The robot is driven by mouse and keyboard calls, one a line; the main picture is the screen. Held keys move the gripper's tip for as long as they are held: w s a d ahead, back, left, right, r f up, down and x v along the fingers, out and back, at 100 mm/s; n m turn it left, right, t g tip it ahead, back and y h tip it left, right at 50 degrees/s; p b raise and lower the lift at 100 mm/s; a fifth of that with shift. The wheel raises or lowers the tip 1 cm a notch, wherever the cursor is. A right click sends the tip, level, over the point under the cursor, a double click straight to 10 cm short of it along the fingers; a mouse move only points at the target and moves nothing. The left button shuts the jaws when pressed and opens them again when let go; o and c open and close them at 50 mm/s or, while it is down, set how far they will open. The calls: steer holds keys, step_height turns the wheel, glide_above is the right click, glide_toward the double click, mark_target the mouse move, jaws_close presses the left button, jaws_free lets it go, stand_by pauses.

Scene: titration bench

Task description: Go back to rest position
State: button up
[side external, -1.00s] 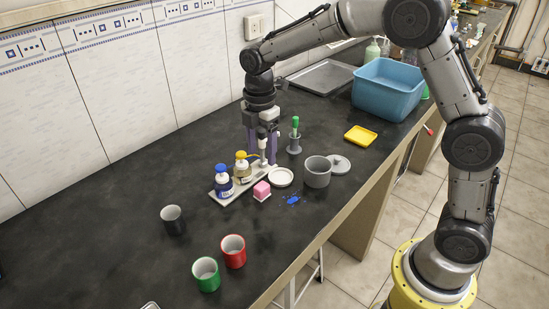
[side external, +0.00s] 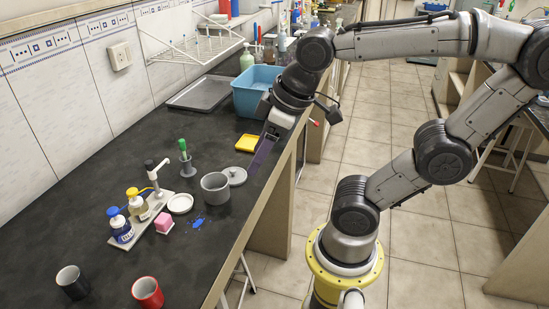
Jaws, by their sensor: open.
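My arm is folded back over the floor side, with the wrist raised near the blue tub (side external: 258,88).
A light tray (side external: 150,215) holds a blue-capped bottle (side external: 121,226), a yellow-capped bottle (side external: 138,204) and a dispenser (side external: 155,178). Dark and red cups (side external: 147,292) stand in front.

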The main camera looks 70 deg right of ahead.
steer(key=s+m, duration=0.1)
steer(key=s+f+m, duration=0.1)
steer(key=s, duration=0.1)
steer(key=shift+d+f+t, duration=0.1)
steer(key=shift+t, duration=0.2)
stand_by(1.5)
steer(key=shift+o, duration=0.7)
steer(key=shift+m, duration=0.3)
